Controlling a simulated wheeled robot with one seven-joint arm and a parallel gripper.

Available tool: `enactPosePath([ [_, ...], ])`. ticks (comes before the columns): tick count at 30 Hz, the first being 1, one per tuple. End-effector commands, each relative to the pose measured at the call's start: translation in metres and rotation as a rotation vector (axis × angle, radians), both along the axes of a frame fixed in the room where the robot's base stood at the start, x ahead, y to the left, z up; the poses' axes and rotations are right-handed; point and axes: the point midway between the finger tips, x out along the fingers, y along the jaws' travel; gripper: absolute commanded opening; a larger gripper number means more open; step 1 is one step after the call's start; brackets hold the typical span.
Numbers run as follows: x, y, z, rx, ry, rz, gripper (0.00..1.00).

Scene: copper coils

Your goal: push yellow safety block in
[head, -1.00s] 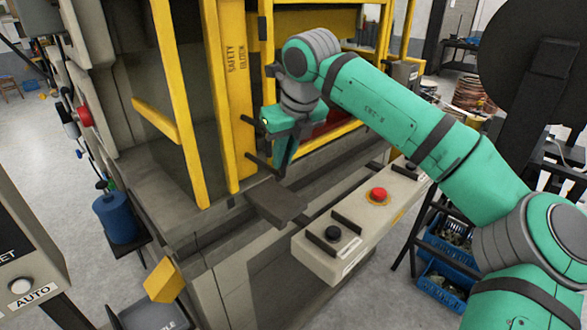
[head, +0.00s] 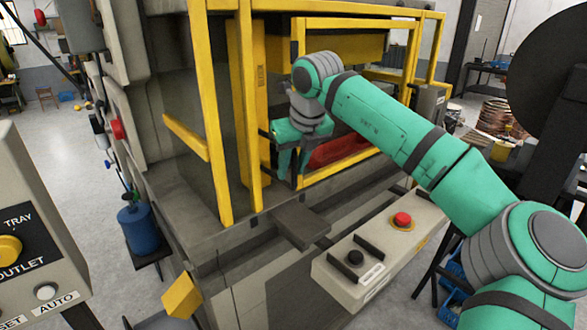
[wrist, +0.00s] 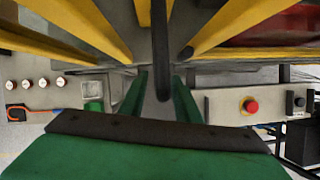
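The yellow safety block (head: 262,92) stands upright in the press opening in the head view, partly hidden behind a yellow post. Part of its black lettering shows. Thin dark bars show beside its lower front, near my fingers. My gripper (head: 293,163) is in front of the opening, right of the block, with its green fingers pointing down. In the wrist view my gripper (wrist: 159,92) has its fingers apart. A dark bar (wrist: 164,50) runs between them, with narrow gaps visible at its sides. Contact between fingers and bar cannot be made out.
A yellow guard frame (head: 210,125) surrounds the opening. A grey control box with a red button (head: 403,219) projects in front, beside a grey ledge (head: 297,224). A red part (head: 338,150) lies inside the press. A blue canister (head: 138,228) stands at left.

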Motion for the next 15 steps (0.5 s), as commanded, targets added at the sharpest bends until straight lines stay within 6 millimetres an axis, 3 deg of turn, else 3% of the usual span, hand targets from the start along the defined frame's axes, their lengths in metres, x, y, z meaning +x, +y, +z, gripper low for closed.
enactPosePath([
  [10, -0.002, -0.003, 0.002, -0.003, 0.004, -0.002, 0.31],
  [15, -0.008, -0.007, 0.019, -0.004, 0.002, -0.003, 0.31],
])
